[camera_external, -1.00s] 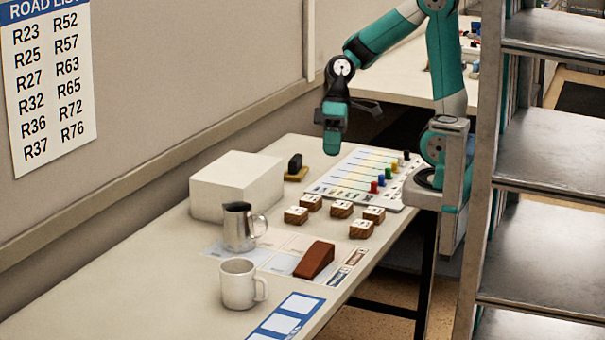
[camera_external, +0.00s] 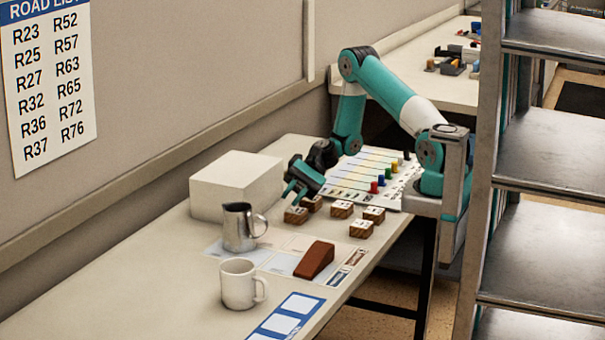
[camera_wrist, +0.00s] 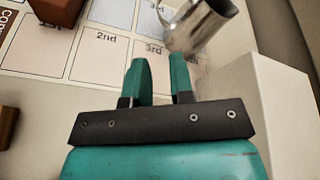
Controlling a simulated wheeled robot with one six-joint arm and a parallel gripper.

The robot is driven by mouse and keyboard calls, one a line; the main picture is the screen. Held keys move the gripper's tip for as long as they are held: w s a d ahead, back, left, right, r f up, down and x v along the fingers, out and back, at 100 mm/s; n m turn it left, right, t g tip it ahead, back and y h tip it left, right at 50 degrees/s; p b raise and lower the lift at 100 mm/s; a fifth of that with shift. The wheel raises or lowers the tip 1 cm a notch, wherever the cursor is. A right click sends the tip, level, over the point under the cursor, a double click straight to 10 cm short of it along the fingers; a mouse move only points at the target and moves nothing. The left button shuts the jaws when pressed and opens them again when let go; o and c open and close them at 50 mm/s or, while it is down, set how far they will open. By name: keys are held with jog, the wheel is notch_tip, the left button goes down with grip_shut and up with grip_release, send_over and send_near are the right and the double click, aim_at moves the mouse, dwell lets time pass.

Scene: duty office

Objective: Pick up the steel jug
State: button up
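The steel jug (camera_external: 238,230) stands upright on the desk in front of the white box, its handle toward the right. In the wrist view the jug (camera_wrist: 204,28) shows at the top, right of centre, partly cut off by the frame edge, with its handle to the left. My gripper (camera_external: 291,188) is low over the desk, behind and to the right of the jug, apart from it. In the wrist view my gripper (camera_wrist: 160,68) has its two green fingers apart with nothing between them, pointing toward the jug.
A white box (camera_external: 236,184) stands close to my gripper, on its left. Several wooden blocks (camera_external: 342,209) lie below and right of it. A white mug (camera_external: 238,285) and a brown wedge (camera_external: 315,260) stand nearer the front. A metal shelf (camera_external: 545,140) is at right.

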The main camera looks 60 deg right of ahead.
aim_at(265, 232)
jog(key=p+x, duration=0.1)
jog(key=x, duration=1.3)
jog(key=shift+a+p, duration=0.1)
jog(key=shift+p, duration=0.25)
grip_shut()
